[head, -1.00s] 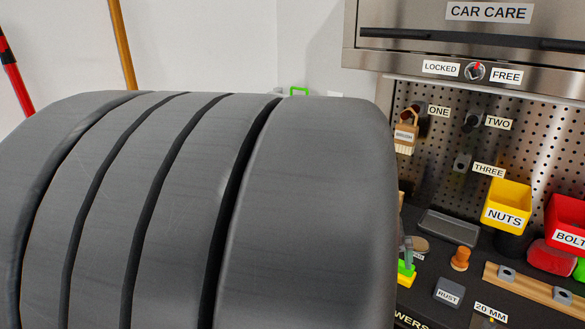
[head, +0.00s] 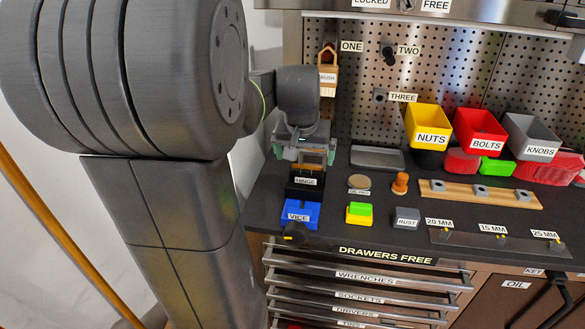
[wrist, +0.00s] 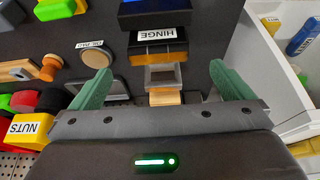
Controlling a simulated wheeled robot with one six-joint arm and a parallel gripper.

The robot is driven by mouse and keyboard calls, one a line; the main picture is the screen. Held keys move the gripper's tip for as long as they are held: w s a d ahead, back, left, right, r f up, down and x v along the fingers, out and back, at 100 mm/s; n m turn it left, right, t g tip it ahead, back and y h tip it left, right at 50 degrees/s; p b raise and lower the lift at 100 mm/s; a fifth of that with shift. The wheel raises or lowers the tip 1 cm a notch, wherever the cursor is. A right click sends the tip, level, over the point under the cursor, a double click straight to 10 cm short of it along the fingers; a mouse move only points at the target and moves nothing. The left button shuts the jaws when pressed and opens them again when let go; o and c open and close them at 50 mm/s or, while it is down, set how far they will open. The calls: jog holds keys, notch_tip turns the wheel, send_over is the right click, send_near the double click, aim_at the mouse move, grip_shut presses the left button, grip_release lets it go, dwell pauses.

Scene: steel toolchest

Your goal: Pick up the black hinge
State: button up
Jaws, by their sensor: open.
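The black hinge (head: 303,192) stands on the dark worktop, just behind the blue vice (head: 290,214). It carries a white HINGE label on its front and an orange-brown part shows behind it. In the wrist view the hinge (wrist: 160,47) is near the top middle, with its label upside down. My gripper (head: 305,156) is open, with green fingers apart, above and behind the hinge. In the wrist view my gripper (wrist: 160,70) has its fingers on either side of a small grey square piece and a light wooden piece. Nothing is held between the fingers.
The yellow and green block (head: 359,213), rust box (head: 406,218) and round oil pad (head: 359,183) lie right of the hinge. A grey tray (head: 378,158) is behind. The brush (head: 327,75) hangs on the pegboard. Bins (head: 429,125) stand right.

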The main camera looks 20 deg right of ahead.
aim_at(307, 167)
jog(key=shift+p+x, duration=0.4)
jog(key=shift+x, duration=3.35)
jog(key=shift+d, duration=0.15)
jog(key=shift+c, duration=0.4)
jog(key=c, duration=1.1)
jog(key=shift+w+r, duration=0.1)
jog(key=shift+c, duration=0.5)
jog(key=shift+r, duration=0.1)
